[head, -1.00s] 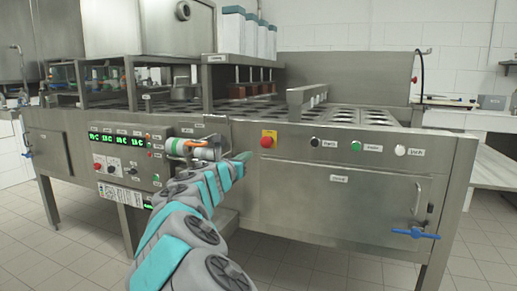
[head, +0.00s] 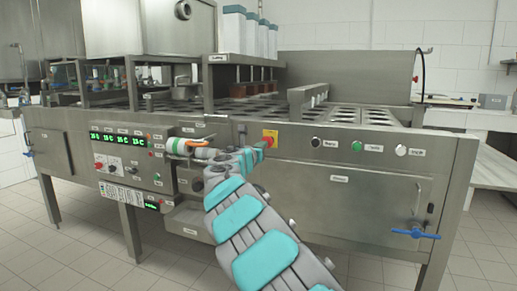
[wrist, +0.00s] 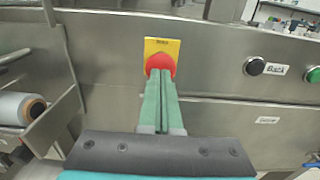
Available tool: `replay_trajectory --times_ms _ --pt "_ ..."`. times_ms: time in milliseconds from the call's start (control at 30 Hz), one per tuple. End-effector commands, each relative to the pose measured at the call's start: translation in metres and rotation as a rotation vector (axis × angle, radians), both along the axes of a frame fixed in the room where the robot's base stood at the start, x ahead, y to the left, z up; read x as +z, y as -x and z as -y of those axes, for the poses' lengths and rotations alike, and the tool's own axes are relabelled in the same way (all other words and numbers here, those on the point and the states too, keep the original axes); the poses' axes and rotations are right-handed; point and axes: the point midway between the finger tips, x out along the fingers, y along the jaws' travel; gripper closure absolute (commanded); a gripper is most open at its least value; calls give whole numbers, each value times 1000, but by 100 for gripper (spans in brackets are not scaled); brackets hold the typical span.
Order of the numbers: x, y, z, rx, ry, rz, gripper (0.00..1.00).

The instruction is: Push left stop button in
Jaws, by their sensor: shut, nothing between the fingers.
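The left stop button is a red round knob on a yellow plate on the machine's steel front. It shows in the head view (head: 269,140) and in the wrist view (wrist: 160,63). My gripper (head: 262,147) is at the button in the head view. In the wrist view its two green fingers (wrist: 161,76) are shut together with nothing between them. Their tips overlap the lower part of the red knob. Whether they touch it or stop just short, I cannot tell.
Right of the stop button are a black button (head: 316,142), a green button (head: 356,146) and a white button (head: 401,150). Left are a roll (head: 184,146) on a bracket and a control panel (head: 118,153) with green displays. A blue valve handle (head: 415,233) sticks out lower right.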

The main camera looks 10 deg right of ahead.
Motion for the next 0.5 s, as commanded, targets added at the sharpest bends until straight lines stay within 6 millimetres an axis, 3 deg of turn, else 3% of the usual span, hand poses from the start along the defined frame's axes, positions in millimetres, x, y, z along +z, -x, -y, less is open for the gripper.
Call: replay_trajectory --times_ms 500 --pt "-1 -8 5 -1 0 -1 100"
